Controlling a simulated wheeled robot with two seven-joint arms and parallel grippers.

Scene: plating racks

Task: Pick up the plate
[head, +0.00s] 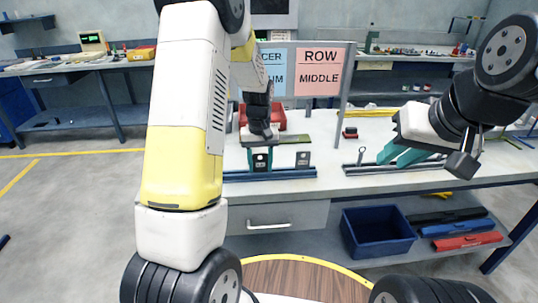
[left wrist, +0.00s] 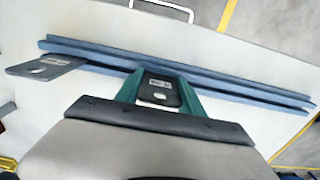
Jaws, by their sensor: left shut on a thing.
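A dark grey plate with a hole and a small white label (left wrist: 158,92) stands in the blue slotted rack (left wrist: 230,85), between the teal fingers of my left gripper (left wrist: 157,95). In the head view the left gripper (head: 261,158) is at the rack's middle, shut on this plate, with its labelled face (head: 260,161) showing. A second dark plate with a hole (left wrist: 45,67) stands in the same rack; in the head view it is to the right (head: 302,158). My right gripper (head: 403,156) is open, over the right part of the bench.
A second rail (head: 390,167) with a ringed post lies below my right gripper. A sign reading ROW MIDDLE (head: 320,70) and a red bin (head: 278,119) stand behind the left rack. A blue crate (head: 378,232) sits on the lower shelf. White bench surface is clear between the racks.

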